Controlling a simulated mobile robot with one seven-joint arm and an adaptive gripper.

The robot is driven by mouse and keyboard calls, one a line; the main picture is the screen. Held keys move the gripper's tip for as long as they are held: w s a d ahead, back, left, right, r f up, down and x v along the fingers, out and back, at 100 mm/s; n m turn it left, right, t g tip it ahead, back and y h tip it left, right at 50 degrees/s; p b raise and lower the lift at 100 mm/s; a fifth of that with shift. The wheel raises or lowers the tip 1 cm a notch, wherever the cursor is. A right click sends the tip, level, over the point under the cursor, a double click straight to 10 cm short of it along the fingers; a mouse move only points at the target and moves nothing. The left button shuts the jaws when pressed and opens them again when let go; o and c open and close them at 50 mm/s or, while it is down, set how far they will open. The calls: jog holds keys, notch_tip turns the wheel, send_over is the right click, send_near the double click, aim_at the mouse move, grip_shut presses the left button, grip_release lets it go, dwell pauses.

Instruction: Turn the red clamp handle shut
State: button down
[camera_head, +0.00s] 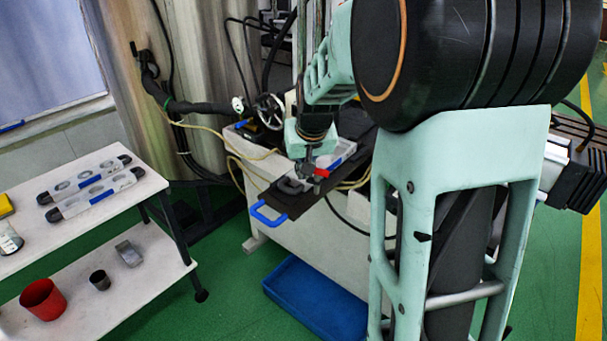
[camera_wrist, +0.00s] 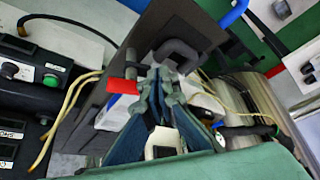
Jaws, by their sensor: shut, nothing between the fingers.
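The red clamp handle (camera_head: 322,172) shows as a small red piece just right of my gripper (camera_head: 306,170) in the head view. In the wrist view the red handle (camera_wrist: 122,86) sticks out to the left, close beside the tips of my gripper (camera_wrist: 158,72). My fingers are shut with nothing between them. A grey curved metal part (camera_wrist: 180,50) lies just beyond the fingertips. I cannot tell whether the fingers touch the handle. The clamp's body is mostly hidden by my gripper. A dark plate (camera_head: 312,196) lies under it.
A blue bin (camera_head: 315,300) is on the floor. A white two-level table (camera_head: 150,185) at left carries moulds and cups. A control box with a green button (camera_wrist: 52,80) is at left in the wrist view.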

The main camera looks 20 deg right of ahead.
jog(key=shift+w, duration=0.5)
jog(key=shift+s+a+f, duration=0.1)
jog(key=shift+a, duration=0.05)
dwell(0.6)
